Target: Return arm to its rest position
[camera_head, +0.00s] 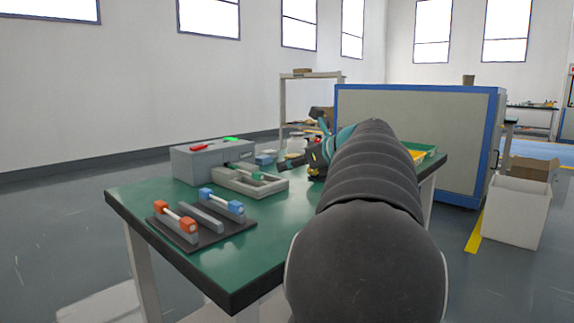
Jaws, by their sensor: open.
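My arm (370,190) reaches forward from the lower right over the green table (268,245). The box has a red and a green button on top. A light grey tray (262,190) in front of the box holds a part with a green end. My arm hides part of the table's right side.
A dark rack (205,238) with orange-ended and blue-ended parts stands at the table's near left. A green bin (428,152) is at the right, partly behind my arm. A large blue-framed cabinet (440,120) stands behind. A white box (515,210) is on the floor at right.

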